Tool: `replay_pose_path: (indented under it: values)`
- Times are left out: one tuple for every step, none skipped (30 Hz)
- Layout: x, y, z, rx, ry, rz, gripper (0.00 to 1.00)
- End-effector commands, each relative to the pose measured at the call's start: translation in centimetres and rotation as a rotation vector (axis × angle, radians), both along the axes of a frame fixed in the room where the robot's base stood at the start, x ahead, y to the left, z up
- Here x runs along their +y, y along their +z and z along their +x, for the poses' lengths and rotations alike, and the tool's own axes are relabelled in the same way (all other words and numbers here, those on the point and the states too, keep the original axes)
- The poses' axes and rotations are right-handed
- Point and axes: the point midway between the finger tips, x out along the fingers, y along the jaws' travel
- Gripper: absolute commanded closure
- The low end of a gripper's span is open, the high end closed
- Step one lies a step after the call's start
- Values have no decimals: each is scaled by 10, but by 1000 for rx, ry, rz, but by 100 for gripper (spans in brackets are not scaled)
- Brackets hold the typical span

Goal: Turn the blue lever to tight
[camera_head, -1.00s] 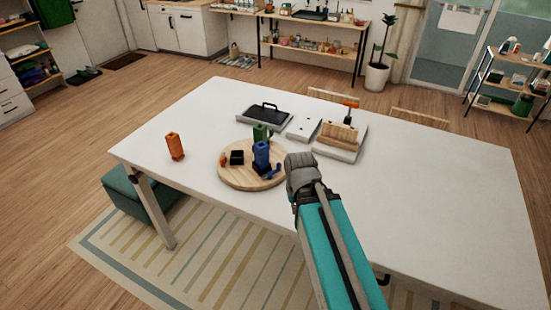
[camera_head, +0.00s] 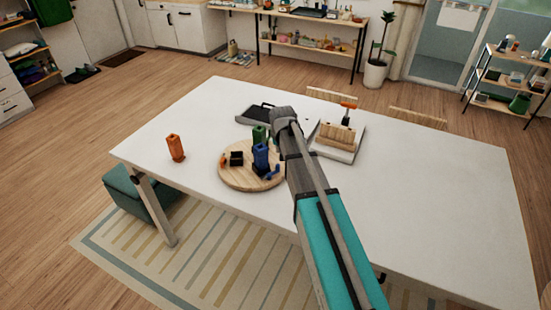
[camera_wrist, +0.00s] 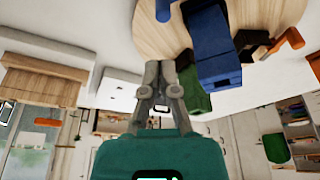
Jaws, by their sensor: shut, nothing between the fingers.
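A blue upright block (camera_head: 261,156) stands on a round wooden board (camera_head: 240,182), with a short blue lever arm (camera_head: 273,172) low at its right. In the wrist view, the blue block (camera_wrist: 212,45) is large at the top. My gripper (camera_head: 283,115) is beyond and right of the blue block in the head view, apart from the lever. In the wrist view my gripper (camera_wrist: 161,67) is shut and empty.
A green block (camera_head: 260,134), a black box (camera_head: 236,158) and a small orange piece (camera_head: 223,160) share the board. An orange block (camera_head: 175,148) stands left on the white table (camera_head: 430,190). A black tray (camera_head: 250,112) and a wooden rack (camera_head: 337,134) are behind. The table's right side is clear.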

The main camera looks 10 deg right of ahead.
Motion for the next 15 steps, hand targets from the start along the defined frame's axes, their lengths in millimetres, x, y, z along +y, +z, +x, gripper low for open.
replay_pose_path:
  values:
    - [1, 5, 19, -15, -2, 0, 100]
    - [1, 6, 25, -23, -3, 0, 100]
    - [2, 7, 31, -32, -5, 0, 100]
    - [2, 7, 34, -37, -5, 1, 100]
    - [2, 8, 36, -40, -5, 1, 100]
    - [3, 8, 38, -43, -6, 1, 100]
    - [3, 8, 39, -45, -6, 1, 100]
    - [3, 8, 39, -45, -6, 1, 100]
    - [3, 8, 38, -46, -6, 1, 100]
    - [3, 8, 38, -46, -6, 1, 100]
    - [3, 8, 38, -46, -6, 1, 100]
    - [3, 7, 38, -45, -5, 0, 100]
    - [3, 7, 38, -45, -5, 0, 100]
    - [3, 7, 37, -45, -5, 0, 100]
    - [3, 7, 37, -45, -5, 0, 100]
